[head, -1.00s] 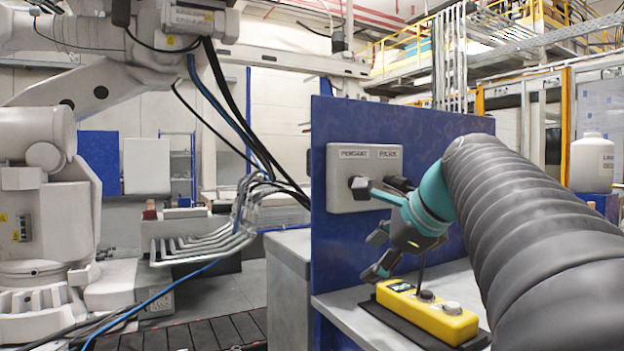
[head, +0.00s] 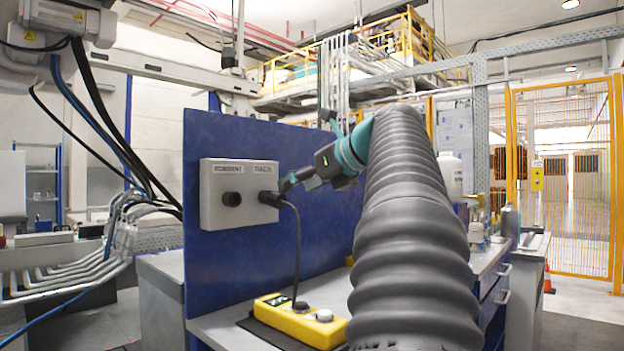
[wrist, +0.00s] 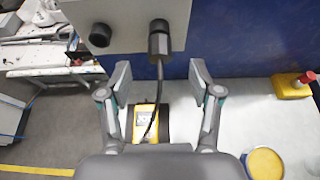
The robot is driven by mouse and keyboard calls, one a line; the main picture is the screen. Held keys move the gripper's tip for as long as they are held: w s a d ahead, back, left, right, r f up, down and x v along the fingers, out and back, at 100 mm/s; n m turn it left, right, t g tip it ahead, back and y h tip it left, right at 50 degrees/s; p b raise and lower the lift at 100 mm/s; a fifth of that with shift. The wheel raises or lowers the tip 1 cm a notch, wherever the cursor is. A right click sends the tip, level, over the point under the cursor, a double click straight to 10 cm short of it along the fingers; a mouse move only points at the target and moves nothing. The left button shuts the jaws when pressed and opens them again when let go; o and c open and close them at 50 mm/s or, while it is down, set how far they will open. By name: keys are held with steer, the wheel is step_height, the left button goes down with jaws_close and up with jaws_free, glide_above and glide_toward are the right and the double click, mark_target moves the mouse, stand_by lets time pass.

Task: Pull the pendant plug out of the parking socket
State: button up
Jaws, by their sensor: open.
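The grey socket box (head: 212,215) is fixed to the blue panel and has two labelled sockets. The left socket (head: 231,198) has no cable. The black pendant plug (head: 269,199) sits in the right socket, and its cable (head: 298,245) hangs down to the yellow pendant (head: 300,325). In the wrist view, the plug (wrist: 158,42) points toward me with its cable curving down. My gripper (wrist: 161,72) is open and empty. Its fingers are spread left and right, with the plug ahead between their lines and the cable passing between them. In the head view, a finger partly overlaps the plug area.
The yellow pendant lies on a dark mat on the grey bench (head: 215,325) below the panel. The wrist view also shows a yellow round container (wrist: 265,163) and a red-and-yellow object (wrist: 292,86) at right. An orange fence (head: 560,170) stands at far right.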

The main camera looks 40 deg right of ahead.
mark_target(274, 198)
steer(key=x, duration=0.8)
steer(key=shift+w+a+f+b, duration=0.1)
steer(key=shift+w+b, duration=0.15)
steer(key=shift+b, duration=0.1)
jaws_close()
